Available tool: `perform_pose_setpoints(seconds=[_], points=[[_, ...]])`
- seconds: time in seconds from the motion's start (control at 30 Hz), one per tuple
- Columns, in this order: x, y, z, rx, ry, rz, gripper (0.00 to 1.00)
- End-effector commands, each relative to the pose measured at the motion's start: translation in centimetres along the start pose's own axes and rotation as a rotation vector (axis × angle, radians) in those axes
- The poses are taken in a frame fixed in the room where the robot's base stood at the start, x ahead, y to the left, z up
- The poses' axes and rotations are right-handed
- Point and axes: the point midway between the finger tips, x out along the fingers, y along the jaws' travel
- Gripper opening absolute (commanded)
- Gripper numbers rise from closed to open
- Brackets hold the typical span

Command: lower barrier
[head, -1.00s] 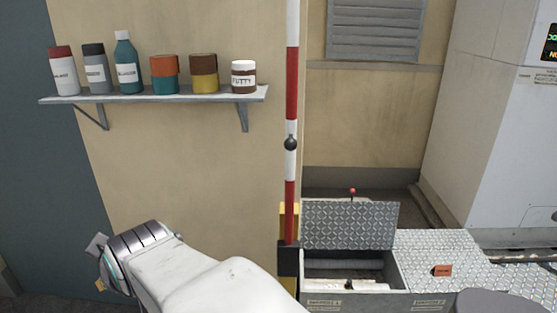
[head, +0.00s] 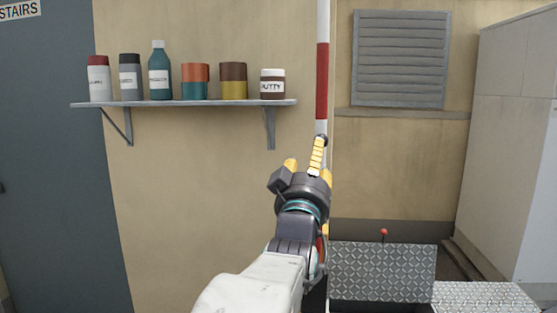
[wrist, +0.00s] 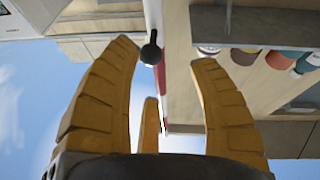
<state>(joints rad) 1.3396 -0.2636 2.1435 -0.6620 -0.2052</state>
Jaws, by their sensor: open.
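The barrier (head: 322,80) is a red-and-white striped pole standing upright, its lower part hidden behind my gripper and arm. A dark round knob (head: 320,139) sits on the pole just beyond my fingertips; it also shows in the wrist view (wrist: 151,50). My gripper (head: 305,155) is raised in front of the pole, with yellow fingers. In the wrist view my gripper (wrist: 165,54) is open and empty. There the knob lies near the left fingertip, toward the gap between the fingers; I cannot tell whether they touch.
A wall shelf (head: 185,103) with several bottles and jars is left of the pole. An open tread-plate lid (head: 383,271) stands at lower right, with a small red-topped lever (head: 384,233) behind it. A louvred vent (head: 401,58) is on the wall, beside a pale cabinet (head: 512,130).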

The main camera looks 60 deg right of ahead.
Motion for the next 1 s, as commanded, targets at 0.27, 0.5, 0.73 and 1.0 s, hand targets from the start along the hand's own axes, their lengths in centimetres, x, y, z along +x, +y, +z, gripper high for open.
perform_pose_setpoints(seconds=[0.27, 0.5, 0.73, 1.0], points=[[2.0, 1.3, -0.2, -0.014, 0.028, 0.032, 0.54], [5.1, 1.4, -0.3, -0.014, 0.027, 0.031, 0.54], [6.8, 1.4, -0.3, -0.013, 0.026, 0.031, 0.54], [7.3, 1.4, -0.3, -0.013, 0.027, 0.031, 0.54]])
